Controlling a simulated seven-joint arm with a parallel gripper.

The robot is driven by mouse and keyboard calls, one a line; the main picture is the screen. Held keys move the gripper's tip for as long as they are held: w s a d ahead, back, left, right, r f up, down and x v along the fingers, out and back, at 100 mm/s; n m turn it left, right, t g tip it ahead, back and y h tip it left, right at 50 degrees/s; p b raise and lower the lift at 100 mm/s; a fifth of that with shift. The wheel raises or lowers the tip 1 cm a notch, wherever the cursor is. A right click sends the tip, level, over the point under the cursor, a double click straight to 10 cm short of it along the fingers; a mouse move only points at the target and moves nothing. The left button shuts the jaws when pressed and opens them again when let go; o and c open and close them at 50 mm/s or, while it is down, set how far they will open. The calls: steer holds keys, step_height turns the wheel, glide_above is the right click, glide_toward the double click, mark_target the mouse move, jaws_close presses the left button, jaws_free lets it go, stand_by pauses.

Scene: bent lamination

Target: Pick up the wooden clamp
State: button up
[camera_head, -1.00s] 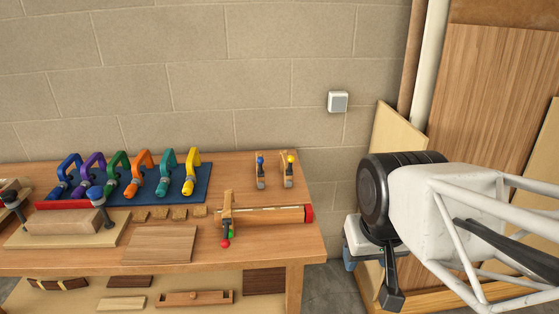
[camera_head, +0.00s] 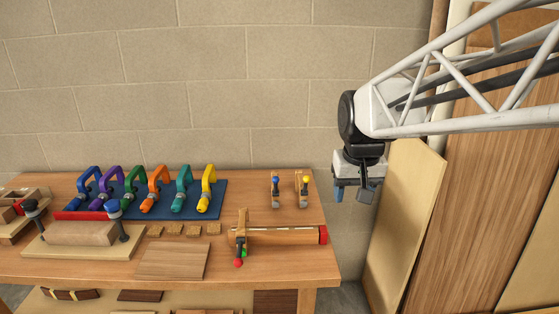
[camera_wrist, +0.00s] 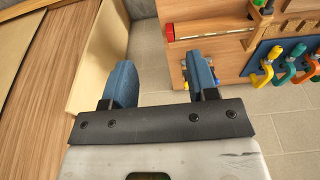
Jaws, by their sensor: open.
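A wooden clamp (camera_head: 241,232) with a dark handle and red and green ball ends sits at the left end of a long wooden bar on the bench. Two smaller upright wooden clamps stand behind the bar, one with a blue knob (camera_head: 276,191) and one with a yellow knob (camera_head: 304,190). In the wrist view the smaller ones are mostly hidden by a finger. My gripper (camera_wrist: 161,82) has two blue fingers wide apart with nothing between them. In the head view my gripper (camera_head: 353,186) hangs beyond the bench's right end, apart from every clamp.
The bar (camera_head: 275,236) has a red end. Several coloured clamps stand on a blue mat (camera_head: 220,205). A flat board (camera_head: 172,261) and small wooden blocks lie on the bench (camera_head: 309,268). Tall wooden panels (camera_head: 401,225) lean at the right, close to my arm.

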steer(key=shift+g, duration=0.6)
steer(key=w+a+f, duration=0.1)
steer(key=w+f, duration=0.1)
steer(key=w, duration=0.9)
steer(key=w+a+f, duration=0.1)
steer(key=w+f, duration=0.2)
steer(key=w, duration=0.8)
steer(key=w+a+f, duration=0.1)
steer(key=w+f, duration=0.1)
steer(key=w, duration=1)
steer(key=shift+w+a+f, duration=0.1)
steer(key=shift+a+f, duration=0.15)
steer(key=shift+f, duration=0.15)
glide_above(301, 177)
steer(key=shift+n+g, duration=0.3)
steer(key=f, duration=0.7)
steer(key=shift+s+d+f, duration=0.1)
steer(key=shift+s+f, duration=0.1)
steer(key=shift+s, duration=0.15)
steer(key=shift+w+f, duration=0.25)
steer(key=shift+w, duration=0.05)
steer(key=shift+f, duration=0.1)
steer(key=shift+f, duration=1.2)
steer(key=shift+f, duration=0.1)
